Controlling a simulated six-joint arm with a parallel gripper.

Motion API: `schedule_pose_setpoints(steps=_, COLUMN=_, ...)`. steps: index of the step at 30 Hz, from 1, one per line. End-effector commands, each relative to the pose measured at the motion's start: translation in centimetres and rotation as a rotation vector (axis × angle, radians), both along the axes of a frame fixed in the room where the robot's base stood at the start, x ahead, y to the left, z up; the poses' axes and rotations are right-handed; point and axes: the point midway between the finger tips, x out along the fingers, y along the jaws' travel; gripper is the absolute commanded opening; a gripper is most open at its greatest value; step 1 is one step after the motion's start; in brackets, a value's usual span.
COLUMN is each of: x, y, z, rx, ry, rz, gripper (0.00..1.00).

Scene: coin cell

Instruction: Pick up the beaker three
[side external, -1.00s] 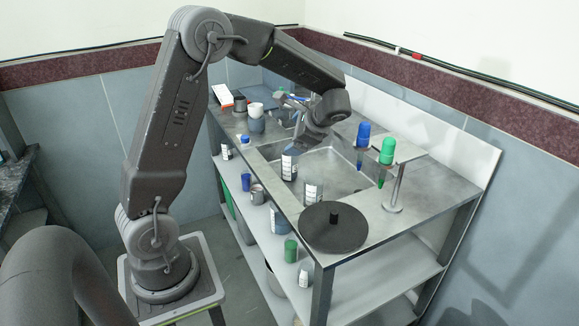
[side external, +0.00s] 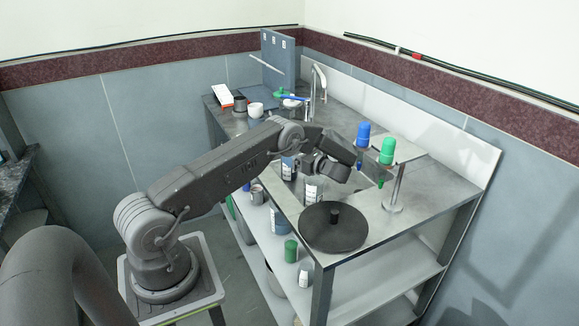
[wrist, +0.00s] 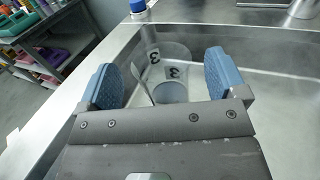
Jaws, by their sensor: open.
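Beaker three (wrist: 170,72), a clear beaker with a dark "3" on its side, shows in the wrist view inside the rim of the metal sink (wrist: 270,62). A thin, pale rod- or spoon-like shape shows at its left side. My gripper (wrist: 163,82) is open, with one blue-padded finger to each side of the beaker in this view. I cannot tell whether the fingers touch it; nothing is gripped. In the side external view my gripper (side external: 345,170) is low over the sink area, and I cannot make out the beaker there.
A black disc (side external: 333,228) lies at the bench's near end. A stand (side external: 397,185) holds a blue-capped tube (side external: 363,135) and a green-capped tube (side external: 388,150). Labelled bottles (side external: 312,190) stand near my arm. A blue upright panel (side external: 280,60) and a faucet (side external: 318,78) are behind.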

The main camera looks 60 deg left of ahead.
Motion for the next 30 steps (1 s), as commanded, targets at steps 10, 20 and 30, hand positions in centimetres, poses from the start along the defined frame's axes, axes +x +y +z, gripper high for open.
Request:
schedule_pose_setpoints(steps=10, x=-0.1, y=0.0, z=-5.1, rx=-0.002, ry=-0.001, rz=0.000, gripper=0.91)
schedule_pose_setpoints(steps=20, x=-1.2, y=2.8, z=-5.5, rx=-0.002, ry=-0.004, rz=0.001, gripper=0.91)
schedule_pose_setpoints(steps=30, x=-1.2, y=2.8, z=-5.5, rx=-0.002, ry=-0.004, rz=0.000, gripper=0.78)
